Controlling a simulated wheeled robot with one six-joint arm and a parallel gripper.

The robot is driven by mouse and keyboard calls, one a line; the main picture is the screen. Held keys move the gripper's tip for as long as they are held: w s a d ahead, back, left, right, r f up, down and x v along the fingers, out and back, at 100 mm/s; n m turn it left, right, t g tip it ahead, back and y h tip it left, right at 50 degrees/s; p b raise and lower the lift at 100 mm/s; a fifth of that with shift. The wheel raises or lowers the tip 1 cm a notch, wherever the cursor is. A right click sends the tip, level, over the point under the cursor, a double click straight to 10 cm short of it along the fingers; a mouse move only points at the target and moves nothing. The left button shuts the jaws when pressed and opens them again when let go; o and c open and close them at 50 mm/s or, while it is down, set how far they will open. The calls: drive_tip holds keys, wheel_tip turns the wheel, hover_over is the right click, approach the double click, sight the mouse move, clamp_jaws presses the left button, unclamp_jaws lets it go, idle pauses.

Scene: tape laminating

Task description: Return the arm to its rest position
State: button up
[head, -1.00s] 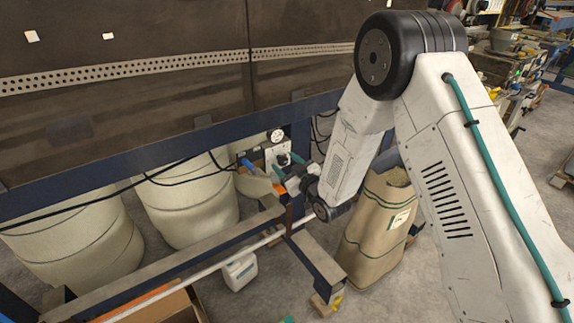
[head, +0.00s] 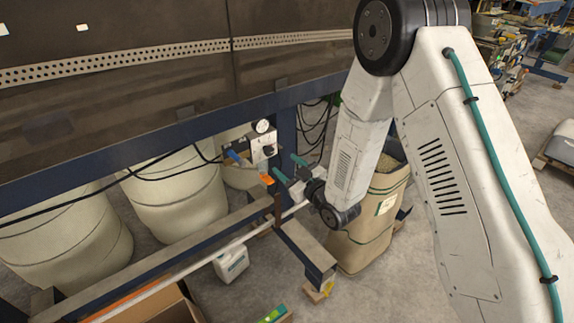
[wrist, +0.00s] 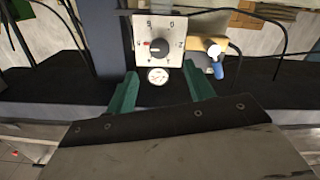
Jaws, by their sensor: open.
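My gripper (head: 287,166) is open and empty, its two teal fingers apart in front of a control box. The wrist view shows the fingers (wrist: 160,72) pointing at the box, on either side of a small round gauge (wrist: 158,76). The control box (wrist: 158,40) has a pale dial face and a knob with a red mark. The head view also shows the box (head: 263,148), with the gauge (head: 262,126) on top. A gap shows between fingers and box. My arm reaches down from the upper right, bent at the elbow.
A blue-handled valve (wrist: 215,55) is beside the box. A blue frame beam (head: 305,250) juts out below the gripper. A paper sack (head: 372,225) stands close behind my forearm. Pale drums (head: 175,205) and a white jug (head: 231,264) are to the left. Black cables hang nearby.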

wheel_tip(320, 180, down, 9)
drive_tip(key=s+d+m+g+h, duration=0.1)
drive_tip(key=s+d+g+h, duration=0.15)
drive_tip(key=g+h, duration=0.2)
drive_tip(key=s+d+r+m+g+h, duration=0.2)
drive_tip(key=s+d+g+h, duration=0.1)
drive_tip(key=s+d+g, duration=0.3)
drive_tip(key=s+d+r+m+g+h, duration=0.1)
drive_tip(key=s+d+r+m, duration=0.2)
drive_tip(key=s+r, duration=1.1)
drive_tip(key=s+d+r+m+g+h, duration=0.1)
drive_tip(key=s+d+r+m+g, duration=0.1)
drive_tip(key=s+d+r, duration=0.8)
drive_tip(key=shift+s+d+r+m, duration=0.15)
drive_tip(key=shift+s+r+m, duration=0.75)
drive_tip(key=shift+s+r, duration=2.05)
